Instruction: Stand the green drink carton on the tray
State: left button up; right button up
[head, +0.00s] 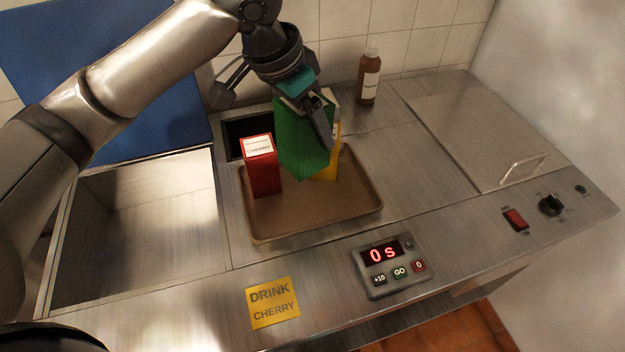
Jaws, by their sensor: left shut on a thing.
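The green drink carton (302,143) is held by my left gripper (322,118) over the back of the brown tray (350,214). It looks slightly tilted; I cannot tell whether its base touches the tray. My left gripper is shut on it from above. A red carton labelled CHERRY (262,172) stands upright on the tray's left side. A yellow carton (333,160) is on the tray behind the green one and mostly hidden by it. My right gripper is not in view.
An open metal basin (140,235) lies left of the tray. A brown bottle (369,76) stands at the back. A timer panel (388,264) reading 0 s and a yellow DRINK CHERRY note (273,302) are in front. The tray's front right is clear.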

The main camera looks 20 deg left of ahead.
aim_at(322, 97)
pick_arm(q)
jog(key=r+m, duration=0.1)
jog(key=r+p, duration=0.1)
jog(key=d+r+m+h+p, duration=0.1)
jog(key=shift+w+r+m+g, duration=0.3)
jog(key=shift+w+r, duration=0.05)
jog(key=shift+w, duration=0.05)
jog(key=shift+w+d+r+m+p, duration=0.1)
jog(key=shift+d+r+m+p, duration=0.25)
jog(key=shift+m+p, duration=0.3)
notch_tip(322, 97, down, 20)
jog(key=shift+a+r+b, duration=0.1)
jog(key=shift+b, duration=1)
jog(key=o, duration=1.5)
jog(key=p+v, duration=0.1)
jog(key=v, duration=1.1)
jog(key=shift+w+a, duration=0.15)
